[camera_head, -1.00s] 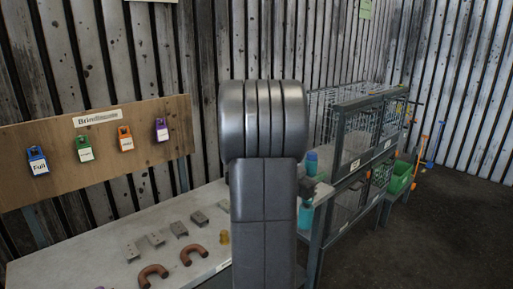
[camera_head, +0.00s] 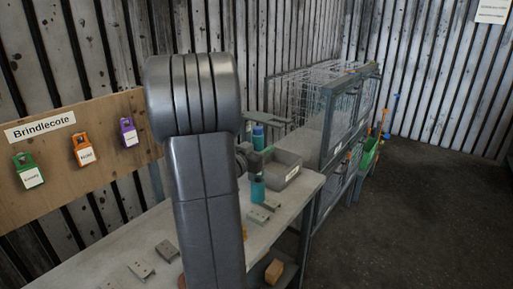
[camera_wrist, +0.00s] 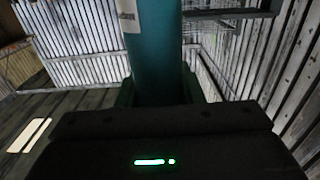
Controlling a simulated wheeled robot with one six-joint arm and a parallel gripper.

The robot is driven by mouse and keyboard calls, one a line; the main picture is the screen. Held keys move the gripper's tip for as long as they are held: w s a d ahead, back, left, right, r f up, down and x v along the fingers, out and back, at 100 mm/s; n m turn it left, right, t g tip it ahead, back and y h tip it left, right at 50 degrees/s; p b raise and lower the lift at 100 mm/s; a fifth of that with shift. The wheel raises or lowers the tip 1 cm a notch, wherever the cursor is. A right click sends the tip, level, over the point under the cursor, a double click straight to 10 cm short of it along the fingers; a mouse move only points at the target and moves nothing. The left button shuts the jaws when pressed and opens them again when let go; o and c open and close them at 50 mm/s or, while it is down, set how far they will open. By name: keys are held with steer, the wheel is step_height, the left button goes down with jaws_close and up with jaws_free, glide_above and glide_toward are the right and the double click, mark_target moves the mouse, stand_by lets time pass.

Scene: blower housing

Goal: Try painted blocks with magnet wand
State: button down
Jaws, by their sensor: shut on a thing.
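A teal cylinder with a pale label (camera_wrist: 155,45), apparently the magnet wand, stands between my gripper's fingers (camera_wrist: 160,92) in the wrist view. In the head view my gripper (camera_head: 256,160) is shut around it, with teal showing above and below the dark jaws (camera_head: 257,190). It is about upright, over or near the bench's far right part. Whether its lower end touches anything I cannot tell. Small grey-green blocks lie on the bench, two near the wand (camera_head: 259,215) and others nearer the front (camera_head: 141,268). My arm hides part of the bench.
A grey labelled bin (camera_head: 284,172) stands at the bench's (camera_head: 292,212) far right end. A wire cage rack (camera_head: 330,115) is beyond. A tan block (camera_head: 273,271) sits low beneath the bench edge. The floor (camera_head: 420,210) at right is clear.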

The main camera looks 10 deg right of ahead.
steer(key=shift+f+b, duration=2.85)
steer(key=shift+f, duration=0.45)
steer(key=shift+r, duration=0.1)
step_height(320, 180, up, 7)
steer(key=p, duration=0.7)
steer(key=shift+r, duration=0.2)
step_height(320, 180, up, 8)
steer(key=p, duration=0.7)
steer(key=shift+f, duration=0.3)
